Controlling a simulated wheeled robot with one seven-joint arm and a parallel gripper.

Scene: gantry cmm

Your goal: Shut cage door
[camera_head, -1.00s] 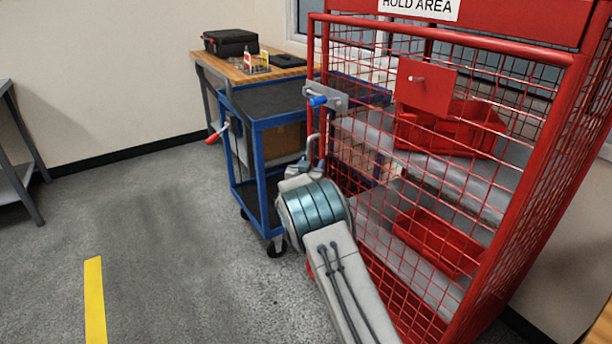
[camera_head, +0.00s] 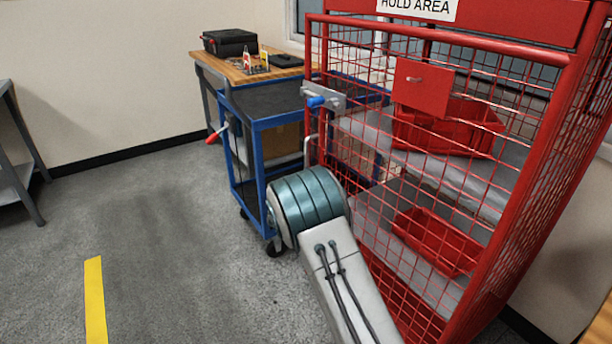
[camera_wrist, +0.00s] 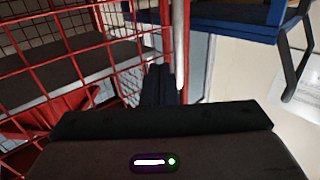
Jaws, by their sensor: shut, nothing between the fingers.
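The red mesh cage (camera_head: 568,135) stands at the right, with its mesh door side facing me. A grey latch plate with a blue knob (camera_head: 316,101) is at the door's upper left edge. Below it is a grey bar handle (camera_head: 309,150), partly hidden by my arm. In the wrist view the handle (camera_wrist: 180,45) runs upright beside a red post. My gripper (camera_wrist: 160,82) has its dark fingers together, close to the handle's lower end; I cannot tell whether they touch it. The head view hides my gripper behind my arm. I cannot tell whether the door is fully closed.
Red bins (camera_head: 435,243) sit on grey shelves inside the cage. A blue cart (camera_head: 262,122) stands close at the cage's left. Behind it is a wooden bench (camera_head: 238,75) with a black case. The floor at the left, with a yellow line (camera_head: 95,300), is clear.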

